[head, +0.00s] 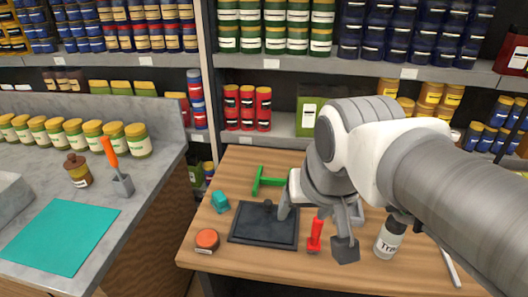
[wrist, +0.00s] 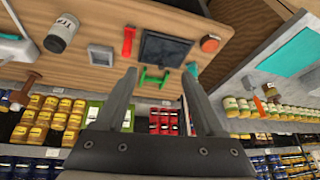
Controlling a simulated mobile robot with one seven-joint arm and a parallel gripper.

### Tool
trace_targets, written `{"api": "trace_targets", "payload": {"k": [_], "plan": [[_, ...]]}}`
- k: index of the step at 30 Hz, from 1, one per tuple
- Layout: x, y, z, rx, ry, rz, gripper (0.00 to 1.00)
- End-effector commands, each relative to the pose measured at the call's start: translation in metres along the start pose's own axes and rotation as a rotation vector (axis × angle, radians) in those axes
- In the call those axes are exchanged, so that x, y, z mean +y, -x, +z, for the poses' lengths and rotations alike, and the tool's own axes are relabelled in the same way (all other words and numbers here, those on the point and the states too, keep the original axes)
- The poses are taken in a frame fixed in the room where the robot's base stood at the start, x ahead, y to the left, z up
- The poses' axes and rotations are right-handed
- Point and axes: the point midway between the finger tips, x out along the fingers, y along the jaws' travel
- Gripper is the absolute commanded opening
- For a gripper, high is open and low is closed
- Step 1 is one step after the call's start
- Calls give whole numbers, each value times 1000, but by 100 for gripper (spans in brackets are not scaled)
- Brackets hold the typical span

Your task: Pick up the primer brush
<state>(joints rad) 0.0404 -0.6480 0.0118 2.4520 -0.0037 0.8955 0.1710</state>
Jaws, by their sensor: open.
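I cannot tell for certain which thing is the primer brush. A red-handled tool (head: 315,236) lies on the wooden table, right of a black tray (head: 264,238); it also shows in the wrist view (wrist: 128,41). My arm hides the table's right part in the head view.
Stocked shelves rise behind. A counter at left holds jars and an orange-handled tool (head: 116,166).

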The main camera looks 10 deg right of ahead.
Motion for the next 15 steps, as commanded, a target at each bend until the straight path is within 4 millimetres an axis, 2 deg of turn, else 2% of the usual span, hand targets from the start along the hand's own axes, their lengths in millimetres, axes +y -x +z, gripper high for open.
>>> {"api": "trace_targets", "payload": {"k": [8, 15], "plan": [[15, -27, -42, -103, -453, 84, 71], [34, -61, -70, -170, -847, 173, 71]]}}
